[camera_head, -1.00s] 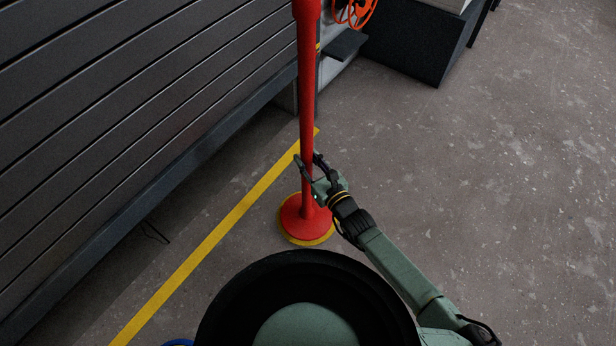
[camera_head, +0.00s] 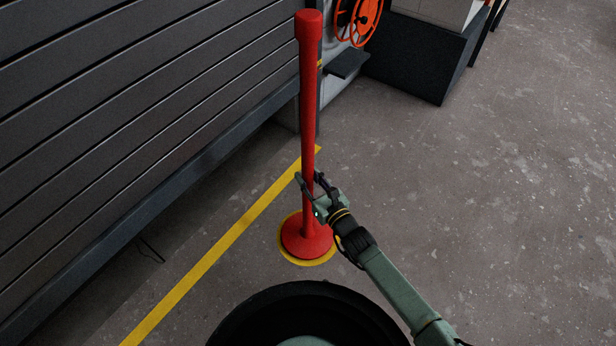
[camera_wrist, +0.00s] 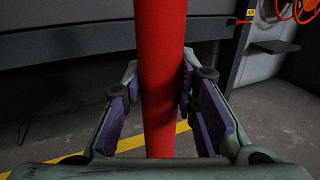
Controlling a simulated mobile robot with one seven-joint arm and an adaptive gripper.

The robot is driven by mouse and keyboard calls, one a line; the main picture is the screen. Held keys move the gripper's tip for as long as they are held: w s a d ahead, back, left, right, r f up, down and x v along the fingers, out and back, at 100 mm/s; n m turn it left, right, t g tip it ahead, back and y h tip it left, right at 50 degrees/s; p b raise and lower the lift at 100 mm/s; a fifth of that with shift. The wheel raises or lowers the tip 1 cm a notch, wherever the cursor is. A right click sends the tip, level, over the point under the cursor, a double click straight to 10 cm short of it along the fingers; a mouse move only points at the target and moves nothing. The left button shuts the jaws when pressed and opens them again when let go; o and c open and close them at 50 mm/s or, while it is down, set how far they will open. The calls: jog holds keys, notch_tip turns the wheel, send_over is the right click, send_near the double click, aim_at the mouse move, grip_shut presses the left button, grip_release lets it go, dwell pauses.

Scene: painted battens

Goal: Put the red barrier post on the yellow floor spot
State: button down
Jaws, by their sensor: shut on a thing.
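The red barrier post (camera_head: 308,110) stands upright in the head view, with its round red base (camera_head: 307,240) over the yellow floor spot (camera_head: 306,263). A yellow rim shows around the base at the left, front and right; the rest is hidden beneath it. I cannot tell if the base touches the floor or hangs just above it. My gripper (camera_head: 309,180) is shut on the lower part of the post's shaft. In the wrist view the shaft (camera_wrist: 160,60) runs between the purple-padded fingers of my gripper (camera_wrist: 162,105).
A yellow floor line (camera_head: 225,243) runs just left of the post. A dark slatted wall (camera_head: 140,110) stands beyond it. An orange reel (camera_head: 357,18) and a dark cabinet (camera_head: 415,55) are behind at right. Open concrete floor (camera_head: 480,200) lies to the right.

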jog(key=shift+r, duration=0.15)
jog(key=c, duration=1.3)
grip_release()
jog(key=shift+f, duration=0.25)
jog(key=shift+r, duration=0.3)
jog(key=v, duration=1.2)
jog(key=shift+f, duration=0.2)
